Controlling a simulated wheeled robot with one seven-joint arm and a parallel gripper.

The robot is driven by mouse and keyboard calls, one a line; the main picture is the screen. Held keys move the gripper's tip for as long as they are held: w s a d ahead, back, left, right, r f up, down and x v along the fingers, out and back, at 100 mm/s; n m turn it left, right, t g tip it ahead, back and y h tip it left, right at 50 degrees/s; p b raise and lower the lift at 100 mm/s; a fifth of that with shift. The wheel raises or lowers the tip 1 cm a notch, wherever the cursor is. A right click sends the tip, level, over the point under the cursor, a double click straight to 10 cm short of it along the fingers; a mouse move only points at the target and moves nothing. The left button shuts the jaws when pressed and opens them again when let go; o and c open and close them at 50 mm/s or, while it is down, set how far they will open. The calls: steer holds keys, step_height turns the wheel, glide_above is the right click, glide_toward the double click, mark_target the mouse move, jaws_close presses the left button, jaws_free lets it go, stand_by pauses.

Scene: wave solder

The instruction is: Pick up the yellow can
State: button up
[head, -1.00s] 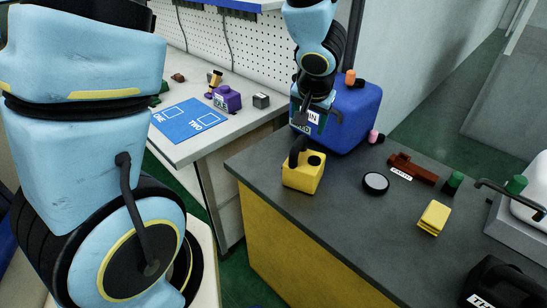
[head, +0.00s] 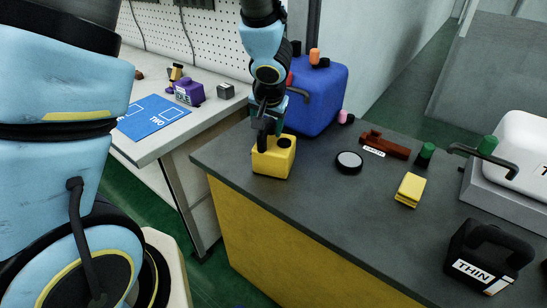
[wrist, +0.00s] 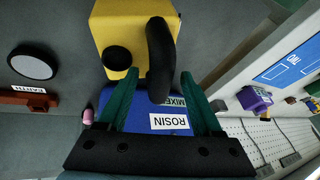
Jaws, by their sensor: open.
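The yellow can (head: 273,161) has a black handle and a black cap, and stands upright near the far left corner of the dark worktop (head: 310,200). In the wrist view the can (wrist: 110,30) is at the top, with its curved handle (wrist: 160,60) reaching down between the fingers. My gripper (head: 264,130) is above the can at its handle. Its green fingers (wrist: 160,76) are open, one on each side of the handle's near end, with gaps showing. Contact is not visible.
A blue container (head: 318,95) labelled ROSIN in the wrist view stands close behind the can. A round white-topped disc (head: 348,161), a brown block (head: 385,144), a yellow block (head: 410,189) and a black THIN can (head: 487,255) lie to the right. Worktop between them is clear.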

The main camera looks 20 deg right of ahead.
steer(key=shift+f, duration=0.25)
steer(key=shift+w, duration=0.1)
steer(key=shift+c, duration=0.4)
jaws_close()
steer(key=shift+d+r, duration=0.1)
